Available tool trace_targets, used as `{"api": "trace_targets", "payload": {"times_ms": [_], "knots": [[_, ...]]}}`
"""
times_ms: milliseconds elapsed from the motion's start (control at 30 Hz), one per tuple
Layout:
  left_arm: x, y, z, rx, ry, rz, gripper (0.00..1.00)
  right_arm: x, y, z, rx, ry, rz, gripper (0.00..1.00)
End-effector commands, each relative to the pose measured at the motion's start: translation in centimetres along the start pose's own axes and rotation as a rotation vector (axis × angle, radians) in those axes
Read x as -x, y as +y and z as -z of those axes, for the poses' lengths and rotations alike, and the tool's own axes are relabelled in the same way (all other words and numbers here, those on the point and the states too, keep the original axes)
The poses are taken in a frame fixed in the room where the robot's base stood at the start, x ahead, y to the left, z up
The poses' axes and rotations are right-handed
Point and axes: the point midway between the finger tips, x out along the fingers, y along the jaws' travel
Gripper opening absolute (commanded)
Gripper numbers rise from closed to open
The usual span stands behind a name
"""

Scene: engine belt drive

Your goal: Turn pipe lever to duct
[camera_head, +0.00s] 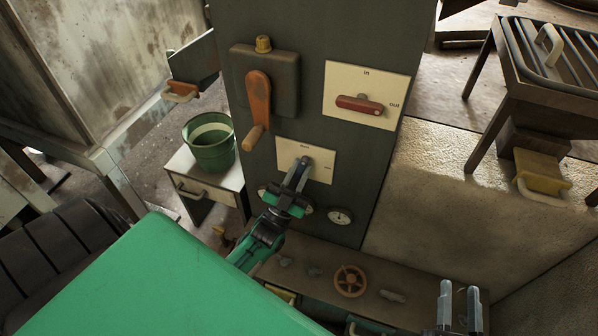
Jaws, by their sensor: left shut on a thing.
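A dark upright panel carries a lower white plate (321,163) with small labels that are too small to read. My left gripper (300,171) reaches up to this plate from below, its fingers close together over the plate's middle. It is shut on the lever there, which the fingers hide almost fully, so its direction cannot be told. A red lever (360,104) lies nearly level on the upper white plate (341,76), marked "in" and "out". My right gripper (459,306) is at the lower right, fingers apart and empty, away from the panel.
An orange crank (257,108) hangs left of the plates. A ledge below bears a brown handwheel (350,281). A green bucket (209,141) stands on a white cabinet at left. A grated table (560,60) is at upper right.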

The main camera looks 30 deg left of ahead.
Motion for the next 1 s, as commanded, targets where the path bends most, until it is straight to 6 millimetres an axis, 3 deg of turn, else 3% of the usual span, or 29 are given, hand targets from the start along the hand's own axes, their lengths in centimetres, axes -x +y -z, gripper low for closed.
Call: {"api": "trace_targets", "payload": {"times_ms": [400, 1000], "knots": [[0.08, 0.16, -0.06, 0.161, -0.003, 0.16, 0.0, 0.03, -0.02, -0.07, 0.0, -0.006, 0.0, 0.36], [0.09, 0.18, -0.06, 0.192, -0.004, 0.189, 0.0, 0.15, -0.08, -0.36, -0.003, -0.019, 0.0, 0.36]]}}
